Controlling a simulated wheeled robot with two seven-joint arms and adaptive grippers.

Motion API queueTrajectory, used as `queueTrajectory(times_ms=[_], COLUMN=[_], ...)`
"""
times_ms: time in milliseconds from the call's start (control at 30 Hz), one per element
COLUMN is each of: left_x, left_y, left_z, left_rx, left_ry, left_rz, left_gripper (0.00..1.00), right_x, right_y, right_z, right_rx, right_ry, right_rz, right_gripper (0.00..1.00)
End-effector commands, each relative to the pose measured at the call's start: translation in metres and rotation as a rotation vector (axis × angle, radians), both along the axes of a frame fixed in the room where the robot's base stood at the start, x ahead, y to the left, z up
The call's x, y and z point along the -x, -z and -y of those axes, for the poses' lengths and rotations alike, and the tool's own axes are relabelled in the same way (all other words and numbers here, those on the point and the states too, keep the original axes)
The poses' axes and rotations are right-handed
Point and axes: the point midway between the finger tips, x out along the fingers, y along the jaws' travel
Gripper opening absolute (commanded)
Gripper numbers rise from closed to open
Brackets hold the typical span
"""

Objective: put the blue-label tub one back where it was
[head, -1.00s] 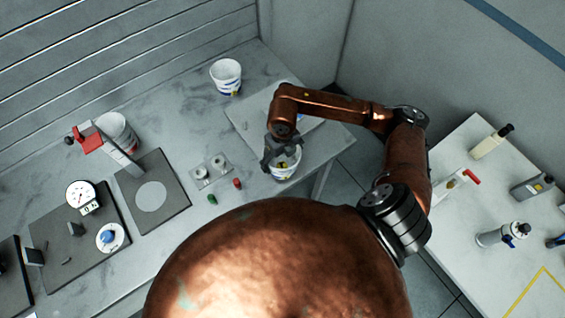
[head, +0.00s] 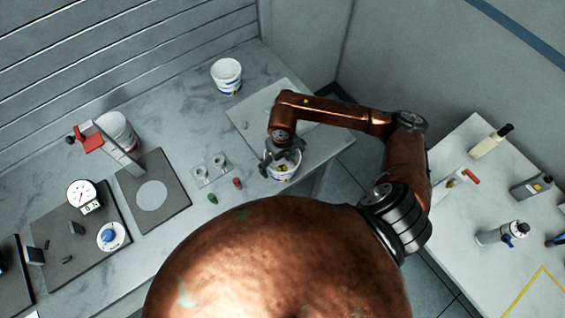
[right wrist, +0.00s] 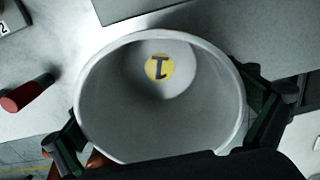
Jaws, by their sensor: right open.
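A white tub (head: 284,172) stands near the front edge of the table, at the edge of a pale grey board. In the right wrist view I look down into the open tub (right wrist: 120,110); a yellow disc with a dark mark like a 1 (right wrist: 158,67) shows inside it. My right gripper (head: 283,158) is open, with its fingers on either side of this tub; contact is unclear. Another white tub (head: 227,74) with blue markings stands at the back, and a third (head: 119,130) stands behind the red-handled device. I cannot read the label of the tub between my fingers. My left gripper is out of view.
A red piece (head: 237,183), a green piece (head: 212,199) and a plate with two round cups (head: 212,171) lie left of the tub. A red-handled device (head: 90,140) and a dial gauge (head: 81,193) stand further left.

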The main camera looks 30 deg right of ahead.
Motion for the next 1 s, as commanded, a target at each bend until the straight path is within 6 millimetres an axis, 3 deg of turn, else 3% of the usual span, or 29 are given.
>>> queueTrajectory(times_ms=[267, 700, 1000], left_x=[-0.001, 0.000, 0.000], left_y=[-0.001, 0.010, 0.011], left_z=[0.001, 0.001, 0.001], left_rx=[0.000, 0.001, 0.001], left_ry=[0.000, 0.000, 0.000], left_rz=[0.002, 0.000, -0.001], left_gripper=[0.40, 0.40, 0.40], right_x=[-0.001, -0.001, 0.000], right_y=[-0.019, -0.105, -0.124], right_z=[0.000, 0.000, 0.000], right_rx=[0.000, 0.001, 0.000], right_ry=[-0.002, -0.001, 0.000], right_rz=[0.004, 0.003, 0.000], right_gripper=[1.00, 1.00, 1.00])
